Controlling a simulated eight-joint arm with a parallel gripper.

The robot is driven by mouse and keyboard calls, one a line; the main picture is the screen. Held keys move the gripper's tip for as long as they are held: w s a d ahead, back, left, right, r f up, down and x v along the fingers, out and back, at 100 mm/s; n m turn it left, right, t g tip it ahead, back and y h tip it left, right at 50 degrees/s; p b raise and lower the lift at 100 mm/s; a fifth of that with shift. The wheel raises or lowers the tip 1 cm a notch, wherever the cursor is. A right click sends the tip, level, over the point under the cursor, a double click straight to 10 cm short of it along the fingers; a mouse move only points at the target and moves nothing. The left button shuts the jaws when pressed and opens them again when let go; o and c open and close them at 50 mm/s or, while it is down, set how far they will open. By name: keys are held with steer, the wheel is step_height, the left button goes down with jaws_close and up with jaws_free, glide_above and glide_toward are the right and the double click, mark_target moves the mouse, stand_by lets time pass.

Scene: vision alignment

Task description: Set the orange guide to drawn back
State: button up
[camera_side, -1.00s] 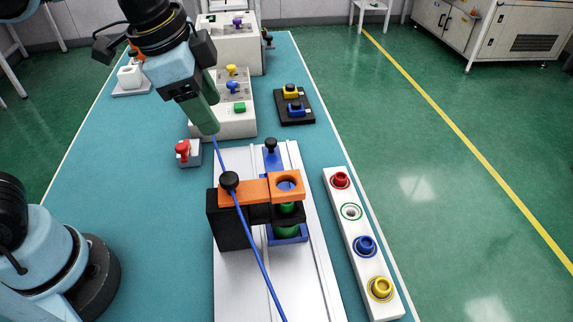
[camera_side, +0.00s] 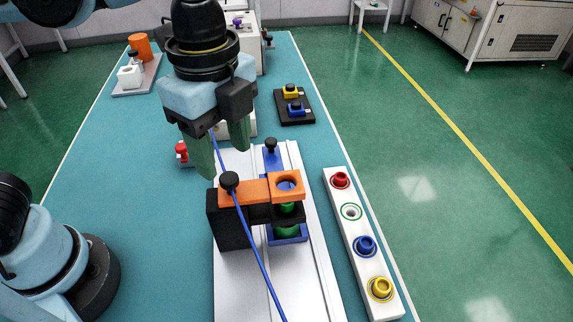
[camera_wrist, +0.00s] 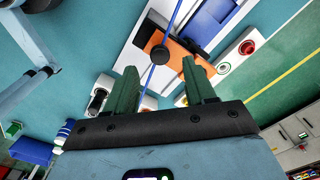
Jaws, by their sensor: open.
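The orange guide (camera_side: 258,190) is a flat arm with a ring at its right end. The ring lies over a green cylinder (camera_side: 286,222) in a blue holder, and a black knob (camera_side: 229,181) stands at the guide's left end. A black block (camera_side: 228,228) supports it. In the wrist view the orange guide (camera_wrist: 175,62) and knob (camera_wrist: 159,54) lie beyond the fingers. My gripper (camera_side: 222,160) is open and empty, its green fingers above and behind the guide, apart from the knob. It also shows in the wrist view (camera_wrist: 165,80).
A blue cable (camera_side: 258,250) runs across the guide. A white strip (camera_side: 352,237) with coloured sockets lies to the right. A red-knobbed block (camera_side: 182,152) sits behind left, and a black plate (camera_side: 305,114) sits behind right.

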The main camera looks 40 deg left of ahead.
mark_target(229, 177)
steer(key=shift+f, duration=2.15)
jaws_close()
